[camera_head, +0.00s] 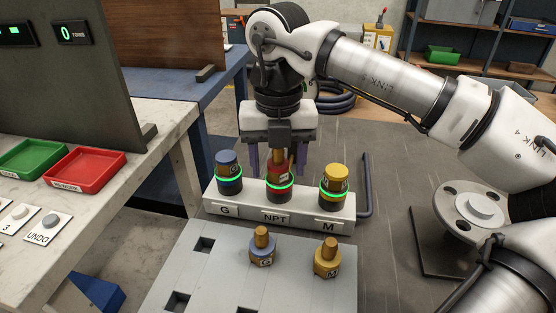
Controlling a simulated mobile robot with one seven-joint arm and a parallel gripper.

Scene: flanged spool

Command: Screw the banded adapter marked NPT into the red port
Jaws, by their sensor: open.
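The adapter's marking is too small to read.
Blue-topped (228,172) and yellow-topped (334,186) pieces flank the adapter, close to my fingers. A grey tray (210,290) in front holds blue (262,248) and yellow (327,258) adapters and empty square holes. Green (30,158) and red (85,169) bins stand left.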

